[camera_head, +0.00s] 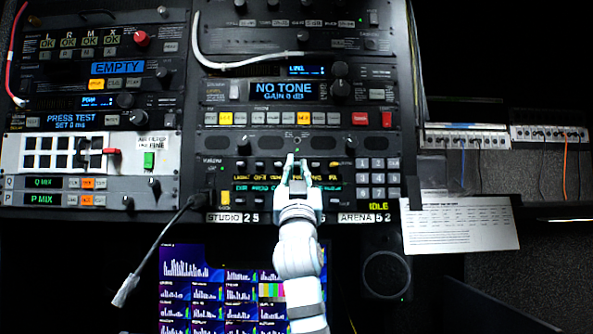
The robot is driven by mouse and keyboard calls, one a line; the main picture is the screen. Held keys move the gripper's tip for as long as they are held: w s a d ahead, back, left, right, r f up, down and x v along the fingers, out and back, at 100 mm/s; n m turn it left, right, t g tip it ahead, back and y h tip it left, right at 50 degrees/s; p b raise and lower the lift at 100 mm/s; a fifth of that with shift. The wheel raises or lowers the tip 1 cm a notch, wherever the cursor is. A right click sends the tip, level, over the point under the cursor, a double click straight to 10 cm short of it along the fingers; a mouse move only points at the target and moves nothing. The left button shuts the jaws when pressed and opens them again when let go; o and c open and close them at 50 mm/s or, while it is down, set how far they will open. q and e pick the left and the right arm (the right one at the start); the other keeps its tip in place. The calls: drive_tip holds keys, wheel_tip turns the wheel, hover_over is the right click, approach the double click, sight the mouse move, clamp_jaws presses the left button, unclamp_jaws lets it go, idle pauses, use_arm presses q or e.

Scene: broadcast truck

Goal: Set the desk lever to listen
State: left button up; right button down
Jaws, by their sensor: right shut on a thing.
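My right gripper (297,161) reaches up from below to the intercom panel (219,145) in the middle rack. Its two pale green fingers are shut on a small lever in the panel's row of levers. The fingers hide most of that lever, so its position and its label cannot be read. Other small levers (259,164) stand in the same row to either side, above lit orange and green labels. I cannot confirm from the labels which lever is the desk lever. My left gripper is out of view.
A number keypad (378,178) and the green-yellow word IDLE are right of the levers. Monitor screens (190,290) and a round speaker (387,274) are below. A printed sheet (460,232) is at right.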

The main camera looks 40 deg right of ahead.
drive_tip(key=r+g+y+p, duration=0.1)
drive_tip(key=p, duration=0.1)
drive_tip(key=r+g+y+p, duration=0.1)
drive_tip(key=p, duration=0.2)
drive_tip(key=shift+s+a+r+g+y, duration=0.1)
drive_tip(key=shift+s+r+g+y, duration=0.1)
drive_tip(key=shift+r+g+y, duration=0.15)
drive_tip(key=shift+g, duration=0.25)
drive_tip(key=shift+f+y, duration=0.25)
drive_tip(key=shift+f, duration=0.1)
drive_tip(key=c, duration=1.9)
unclamp_jaws()
drive_tip(key=shift+w, duration=0.1)
drive_tip(key=v, duration=1.2)
